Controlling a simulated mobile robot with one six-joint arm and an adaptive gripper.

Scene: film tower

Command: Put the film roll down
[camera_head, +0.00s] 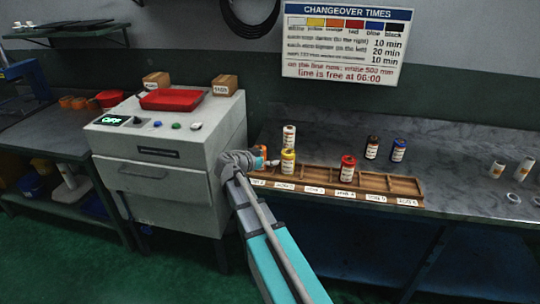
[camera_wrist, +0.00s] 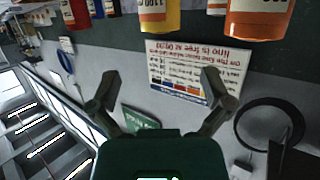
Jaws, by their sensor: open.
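My gripper (camera_wrist: 161,78) is open in the wrist view, with nothing between its fingers. An orange film roll (camera_wrist: 258,18), a yellow roll (camera_wrist: 160,14) and a red roll (camera_wrist: 75,14) appear upside down along that view's top edge, apart from the fingers. In the head view, the orange roll (camera_head: 261,151) is partly hidden by my wrist at the left end of a wooden rack (camera_head: 315,182). The yellow roll (camera_head: 288,161) and red roll (camera_head: 347,170) stand upright in the rack. A white roll (camera_head: 289,135) stands behind the yellow one; its exact support is hidden.
A grey machine (camera_head: 165,170) with a red tray (camera_head: 171,99) stands left of my arm. The changeover sign (camera_head: 341,46) is on the wall.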

